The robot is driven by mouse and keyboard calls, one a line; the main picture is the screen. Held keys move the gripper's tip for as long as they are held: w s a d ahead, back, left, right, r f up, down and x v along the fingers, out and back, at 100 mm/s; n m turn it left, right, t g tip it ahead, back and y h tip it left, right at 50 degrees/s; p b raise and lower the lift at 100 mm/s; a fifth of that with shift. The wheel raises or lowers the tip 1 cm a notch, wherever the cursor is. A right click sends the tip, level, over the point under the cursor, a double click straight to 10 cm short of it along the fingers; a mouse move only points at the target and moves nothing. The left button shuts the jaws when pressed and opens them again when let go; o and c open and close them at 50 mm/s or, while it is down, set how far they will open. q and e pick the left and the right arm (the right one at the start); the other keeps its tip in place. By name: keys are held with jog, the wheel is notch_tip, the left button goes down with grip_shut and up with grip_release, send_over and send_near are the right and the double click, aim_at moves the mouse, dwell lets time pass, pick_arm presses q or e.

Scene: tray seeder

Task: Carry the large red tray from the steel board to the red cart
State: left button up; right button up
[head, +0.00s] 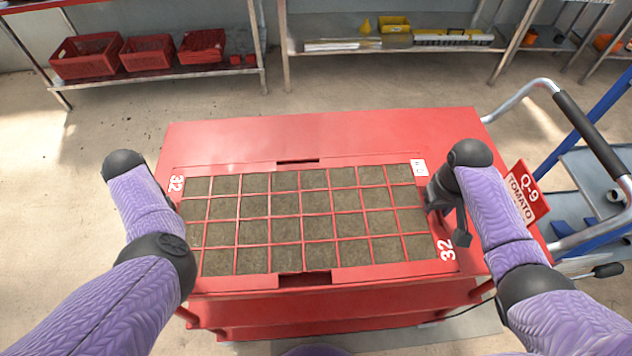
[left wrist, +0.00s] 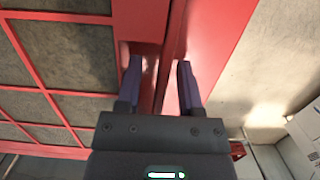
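The large red tray (head: 300,172), with rows of soil-filled cells and "32" labels at its ends, lies flat on top of the red cart (head: 400,123). My left gripper is hidden behind its arm in the head view. In the left wrist view my left gripper (left wrist: 160,66) has its fingers apart over the tray's end rim (left wrist: 140,20), with red cart top (left wrist: 222,35) beyond it. I see no finger closed on the rim. My right gripper (head: 447,208) is at the tray's right end, its dark fingers spread apart. The steel board does not show.
A red "Q-9 TOMATO" sign (head: 524,191) stands at the right, beside a blue and grey trolley (head: 590,175) with a metal handle. Shelves with red crates (head: 87,56) and yellow bins (head: 393,25) stand at the back. The floor between is clear.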

pick_arm(q)
jog(key=r, duration=0.3)
jog(key=w+r, duration=0.1)
jog(key=r, duration=0.7)
jog(key=shift+w+r, duration=0.25)
jog(key=shift+w, duration=0.15)
jog(key=shift+r, duration=0.15)
pick_arm(e)
jog(key=shift+r, duration=0.25)
notch_tip(320, 180, up, 11)
jog(key=shift+r, duration=0.25)
pick_arm(q)
jog(key=shift+s, duration=0.1)
pick_arm(e)
jog(key=shift+s, duration=0.1)
